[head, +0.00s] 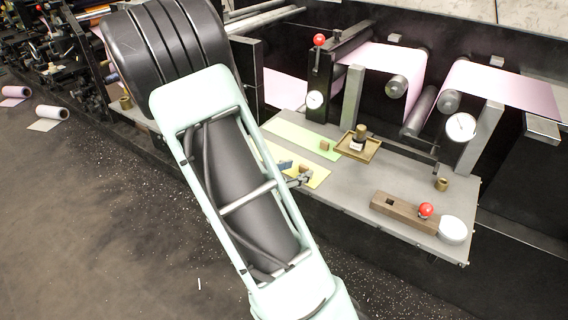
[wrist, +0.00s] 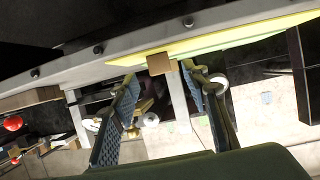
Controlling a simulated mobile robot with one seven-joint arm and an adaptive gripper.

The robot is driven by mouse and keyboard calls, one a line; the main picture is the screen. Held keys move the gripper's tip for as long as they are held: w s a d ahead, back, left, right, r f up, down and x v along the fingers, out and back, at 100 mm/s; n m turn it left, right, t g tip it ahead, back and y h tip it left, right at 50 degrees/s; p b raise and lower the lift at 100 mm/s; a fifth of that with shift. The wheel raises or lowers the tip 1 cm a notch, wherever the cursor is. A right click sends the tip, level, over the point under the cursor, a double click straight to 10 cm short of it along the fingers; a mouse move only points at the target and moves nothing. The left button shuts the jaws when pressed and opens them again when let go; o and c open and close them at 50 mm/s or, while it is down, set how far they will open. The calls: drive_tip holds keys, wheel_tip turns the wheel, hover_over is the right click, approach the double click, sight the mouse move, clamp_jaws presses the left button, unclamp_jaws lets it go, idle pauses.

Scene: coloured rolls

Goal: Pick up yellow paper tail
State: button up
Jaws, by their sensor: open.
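The yellow paper tail (head: 318,177) lies at the front edge of the grey worktable, partly hidden behind my arm. A small wooden block (head: 304,169) sits on it. In the wrist view the yellow paper (wrist: 190,44) runs across the top as a thin band, and the block (wrist: 159,64) shows near the fingertips. My gripper (head: 294,174) is at the table edge beside the yellow paper. In the wrist view my gripper (wrist: 161,76) has its two fingers apart with nothing held between them. Whether the fingers touch the paper cannot be told.
A green paper strip (head: 290,136) with another small block (head: 324,146) lies behind the yellow one. A brass tray (head: 371,151) with a dark weight stands to the right. A wooden plane-like tool (head: 392,207) and white disc (head: 453,230) lie farther right. Rollers rise behind.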

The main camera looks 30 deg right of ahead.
sight(303, 167)
drive_tip(key=x, duration=0.3)
drive_tip(key=shift+d+f+b, duration=0.1)
drive_tip(key=shift+b, duration=0.25)
drive_tip(key=shift+c, duration=0.4)
drive_tip(key=c, duration=1)
drive_tip(key=shift+o, duration=0.2)
